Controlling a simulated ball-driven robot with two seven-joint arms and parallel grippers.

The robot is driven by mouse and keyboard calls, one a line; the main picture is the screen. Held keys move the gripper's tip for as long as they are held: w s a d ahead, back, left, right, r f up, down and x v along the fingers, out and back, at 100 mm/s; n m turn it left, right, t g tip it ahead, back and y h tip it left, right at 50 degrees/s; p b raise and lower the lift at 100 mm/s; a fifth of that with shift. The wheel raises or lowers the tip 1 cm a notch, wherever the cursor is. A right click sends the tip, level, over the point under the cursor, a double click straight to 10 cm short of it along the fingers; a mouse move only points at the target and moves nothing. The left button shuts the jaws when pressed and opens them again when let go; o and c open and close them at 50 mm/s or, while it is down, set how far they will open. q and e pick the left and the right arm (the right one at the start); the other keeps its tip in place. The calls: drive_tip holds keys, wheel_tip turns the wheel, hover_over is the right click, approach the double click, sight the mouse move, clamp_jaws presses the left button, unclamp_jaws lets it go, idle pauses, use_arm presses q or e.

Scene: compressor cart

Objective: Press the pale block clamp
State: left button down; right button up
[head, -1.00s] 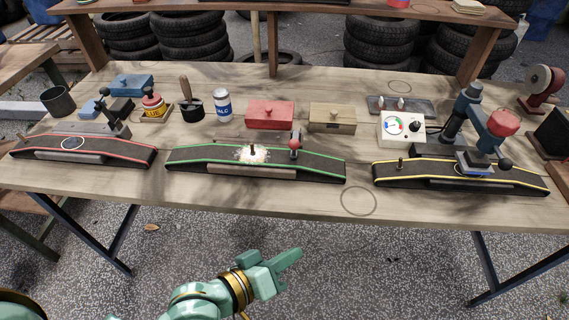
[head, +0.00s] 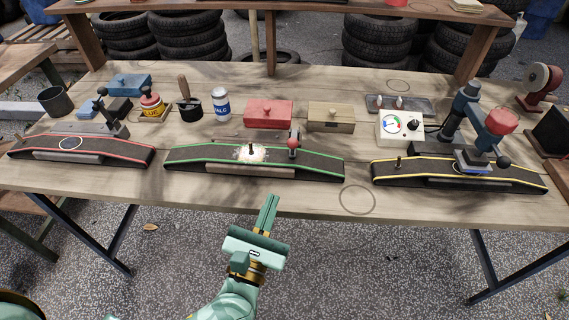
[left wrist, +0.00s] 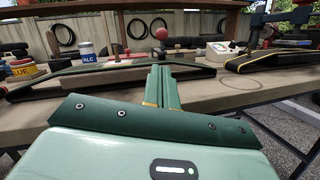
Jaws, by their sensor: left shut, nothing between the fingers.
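Several clamp-like tools stand on the bench, and I cannot tell for sure which is the pale block clamp. My right gripper is out of view.
A gauge box (head: 392,128), red box (head: 269,115), wooden box (head: 331,119) and talc can (head: 222,105) stand behind the strips. White powder (head: 252,155) lies on the green-edged strip. The bench's front edge has bare room around a drawn ring (head: 357,199).

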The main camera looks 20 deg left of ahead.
use_arm(q)
drive_tip(key=x, duration=1)
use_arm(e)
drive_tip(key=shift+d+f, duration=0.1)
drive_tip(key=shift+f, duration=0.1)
